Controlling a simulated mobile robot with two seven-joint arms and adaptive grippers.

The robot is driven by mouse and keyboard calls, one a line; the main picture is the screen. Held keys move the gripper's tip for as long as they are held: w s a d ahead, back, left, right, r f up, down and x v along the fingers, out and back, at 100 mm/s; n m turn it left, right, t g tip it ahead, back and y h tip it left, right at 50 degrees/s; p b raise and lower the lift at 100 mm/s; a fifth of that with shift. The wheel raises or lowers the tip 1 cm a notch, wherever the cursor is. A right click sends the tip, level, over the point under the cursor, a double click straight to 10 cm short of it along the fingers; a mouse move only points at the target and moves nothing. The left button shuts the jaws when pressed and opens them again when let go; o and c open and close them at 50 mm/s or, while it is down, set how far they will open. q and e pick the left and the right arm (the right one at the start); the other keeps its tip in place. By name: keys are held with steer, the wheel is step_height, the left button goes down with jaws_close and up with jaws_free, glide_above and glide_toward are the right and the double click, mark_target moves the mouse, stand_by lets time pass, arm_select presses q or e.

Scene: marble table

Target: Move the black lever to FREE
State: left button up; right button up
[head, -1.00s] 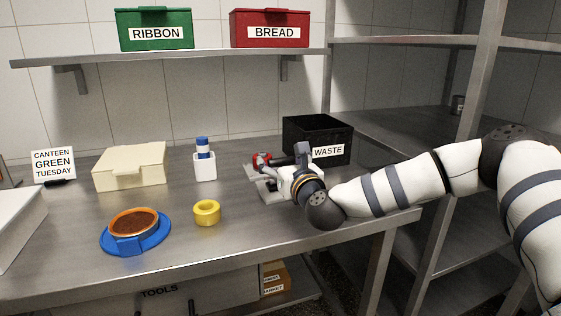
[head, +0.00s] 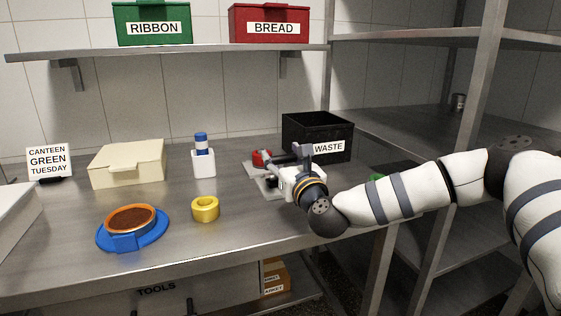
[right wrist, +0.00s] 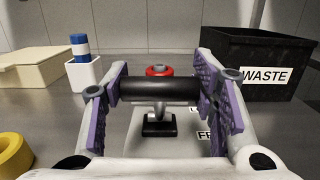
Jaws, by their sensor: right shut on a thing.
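The black lever's handle (right wrist: 160,90) is a dark horizontal bar in the right wrist view, on a pale stem above a dark base block (right wrist: 159,125). My right gripper (right wrist: 163,92) has its purple pads against the bar's two ends, shut on it. In the head view my right gripper (head: 298,155) is over the lever's grey plate (head: 263,188), hiding much of the lever. A label starting with FR (right wrist: 206,135) and another starting with L (right wrist: 195,110) lie right of the stem, partly hidden by a finger. My left gripper is not in view.
A red round part (head: 262,158) is beside the lever. The black WASTE bin (head: 302,128) stands close behind the gripper. A white holder with a blue bottle (head: 203,163) and a yellow ring (head: 205,208) are to the left. Something green (head: 376,177) shows behind my arm.

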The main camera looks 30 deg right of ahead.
steer(key=shift+f, duration=0.1)
steer(key=o, duration=1.7)
steer(key=v, duration=1.2)
